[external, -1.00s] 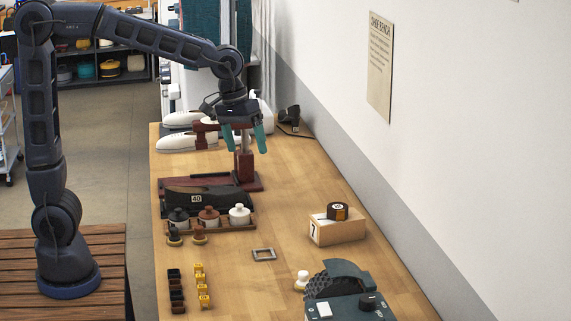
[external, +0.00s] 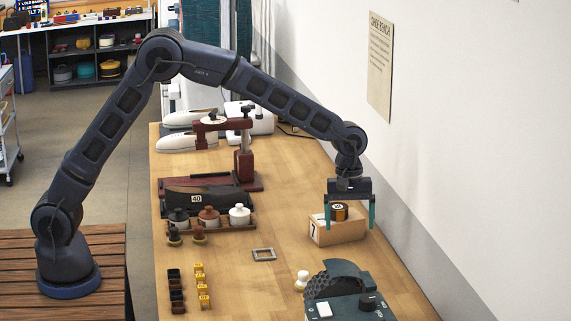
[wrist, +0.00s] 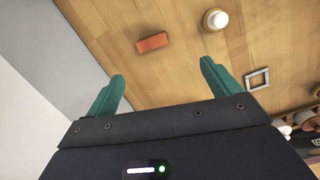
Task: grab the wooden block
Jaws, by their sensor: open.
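A reddish-orange bar (wrist: 153,42), a white-topped knob (wrist: 215,19) and a metal square frame (wrist: 257,79) lie nearby. A dark machine (external: 345,290) stands at the front. Jars (external: 239,214) and a dark red stand (external: 245,165) are to the left. The wall is close on the right.

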